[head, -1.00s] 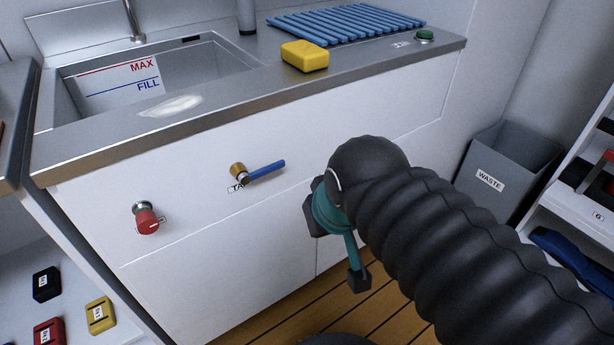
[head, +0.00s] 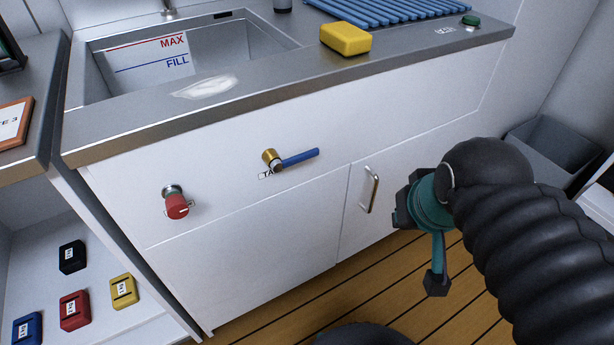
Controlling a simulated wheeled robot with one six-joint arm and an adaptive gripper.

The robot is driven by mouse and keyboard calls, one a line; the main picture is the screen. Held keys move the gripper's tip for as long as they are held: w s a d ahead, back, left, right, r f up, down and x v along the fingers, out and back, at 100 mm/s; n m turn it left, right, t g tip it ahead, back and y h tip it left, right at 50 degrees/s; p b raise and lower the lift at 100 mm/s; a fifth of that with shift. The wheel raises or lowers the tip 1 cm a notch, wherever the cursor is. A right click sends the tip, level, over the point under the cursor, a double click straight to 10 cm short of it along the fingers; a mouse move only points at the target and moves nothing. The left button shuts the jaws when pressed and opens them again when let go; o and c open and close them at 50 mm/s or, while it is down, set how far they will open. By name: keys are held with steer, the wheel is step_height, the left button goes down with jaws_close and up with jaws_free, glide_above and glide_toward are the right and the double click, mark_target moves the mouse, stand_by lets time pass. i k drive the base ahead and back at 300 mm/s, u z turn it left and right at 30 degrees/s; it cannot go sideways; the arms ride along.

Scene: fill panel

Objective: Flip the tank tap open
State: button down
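The tank tap (head: 290,160) is on the white front panel below the sink counter. It has a brass body and a blue lever that points right and slightly up in the head view. A label, partly hidden by the tap, sits just below it. My gripper (head: 415,215) is to the right of the tap and lower in the picture, apart from it, in front of the cabinet near a metal handle.
A red knob (head: 177,203) is on the panel left of the tap. The sink (head: 200,60), a yellow sponge (head: 345,39) and a green button (head: 471,20) are above. A cabinet handle (head: 370,190) stands out near my gripper. A grey bin (head: 560,150) is at right.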

mark_target(278, 166)
steer(key=k, duration=0.75)
steer(key=u, duration=0.85)
